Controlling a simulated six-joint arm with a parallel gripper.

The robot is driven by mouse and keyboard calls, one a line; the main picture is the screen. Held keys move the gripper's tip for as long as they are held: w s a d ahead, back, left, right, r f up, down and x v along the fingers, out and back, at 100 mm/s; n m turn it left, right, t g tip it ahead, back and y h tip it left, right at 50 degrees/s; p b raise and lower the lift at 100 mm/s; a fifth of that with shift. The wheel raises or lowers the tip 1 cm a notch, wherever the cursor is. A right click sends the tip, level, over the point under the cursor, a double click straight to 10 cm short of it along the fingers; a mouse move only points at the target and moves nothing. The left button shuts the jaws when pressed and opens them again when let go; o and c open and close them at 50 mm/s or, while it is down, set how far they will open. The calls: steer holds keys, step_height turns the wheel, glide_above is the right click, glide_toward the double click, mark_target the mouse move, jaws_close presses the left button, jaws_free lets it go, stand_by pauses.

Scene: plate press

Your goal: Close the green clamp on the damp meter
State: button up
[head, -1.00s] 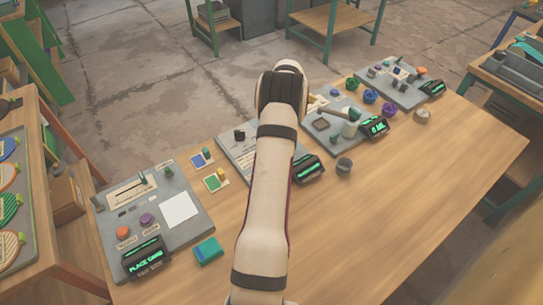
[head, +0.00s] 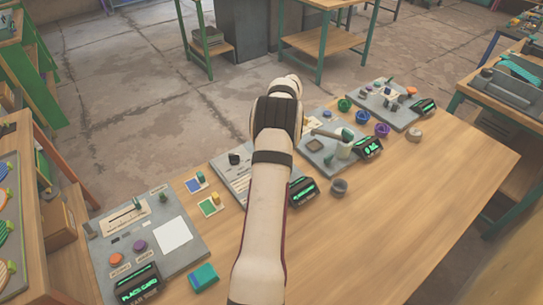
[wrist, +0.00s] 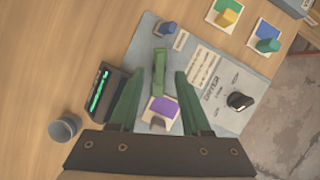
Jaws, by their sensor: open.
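The grey meter panel (wrist: 215,65) lies under my gripper in the wrist view, with a lit display (wrist: 98,90) on its left. The green clamp (wrist: 159,60) is a narrow bar that shows between my fingertips; I cannot tell its exact angle or whether it touches them. A purple piece on a white block (wrist: 162,107) sits just below the clamp, between the fingers. My gripper (wrist: 160,76) is open, one finger on each side of the clamp. In the head view my arm hides the gripper, the clamp and part of this panel (head: 230,180).
On the panel are a black knob (wrist: 238,101) and a blue button (wrist: 166,29). A grey cup (wrist: 65,127) stands beside the display. Two colour cards with small blocks (wrist: 227,14) lie off the panel. Other panels stand on both sides; the table's front right (head: 430,190) is clear.

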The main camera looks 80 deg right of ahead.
steer(key=v, duration=0.8)
steer(key=shift+d+r, duration=0.1)
steer(key=shift+r, duration=0.05)
steer(key=w+a+r+n+g, duration=0.1)
steer(key=w+a+r+n, duration=0.1)
steer(key=w+a+r, duration=0.3)
steer(key=w+a+r+n, duration=0.1)
steer(key=w+a+n, duration=0.1)
steer(key=w, duration=0.6)
steer(key=w+a+r+n+g+h, duration=0.15)
steer(key=w+a, duration=0.25)
steer(key=a, duration=0.4)
steer(key=w+a+r+n+y, duration=0.1)
steer(key=w+a+r+n, duration=0.25)
steer(key=a, duration=0.35)
steer(key=s+a+f+n+h, duration=0.1)
steer(key=s+a+n, duration=0.15)
steer(key=a, duration=0.95)
steer(key=s+a+n+h, duration=0.1)
steer(key=s+a+n, duration=0.15)
steer(key=a, duration=0.95)
steer(key=s+a+f+n, duration=0.3)
steer(key=s+a+f, duration=0.1)
steer(key=s+a, duration=0.1)
steer(key=shift+s, duration=0.7)
